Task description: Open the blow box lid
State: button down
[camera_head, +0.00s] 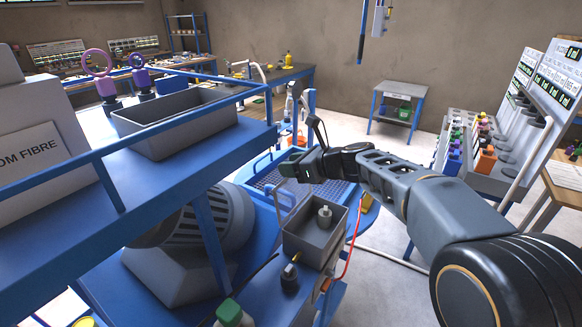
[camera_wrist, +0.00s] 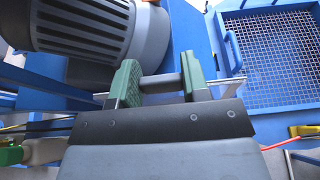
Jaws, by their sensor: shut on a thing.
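A grey box (camera_head: 309,243) with an open top stands on the blue machine below my gripper in the head view. A small grey fitting (camera_head: 325,214) shows inside it. My gripper (camera_head: 290,168) is above and to the left of this box. In the wrist view, my gripper's green fingers (camera_wrist: 159,82) are shut on a short grey bar (camera_wrist: 158,84), which looks like a handle. A thin pale edge (camera_wrist: 226,86) runs to the right of the fingers. I cannot tell for sure which part is the lid, as my gripper hides much of this area.
A large ribbed grey motor (camera_wrist: 88,27) is close by on the left, under a blue rail (camera_head: 200,203). A blue panel with wire mesh (camera_wrist: 275,45) lies on the right. A red cable (camera_head: 352,243) hangs beside the box. Open floor lies beyond the machine.

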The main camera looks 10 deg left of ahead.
jog(key=shift+s+d+f+y+b, duration=0.15)
jog(key=shift+d+f+y+b, duration=0.3)
jog(key=shift+b, duration=0.75)
jog(key=shift+r+v, duration=0.2)
jog(key=shift+v, duration=0.8)
jog(key=c, duration=0.6)
grip_release()
jog(key=b+v, duration=0.1)
jog(key=v, duration=1.2)
jog(key=shift+s+d+b, duration=0.2)
jog(key=shift+d+b, duration=0.05)
jog(key=shift+b, duration=0.05)
jog(key=shift+r, duration=0.1)
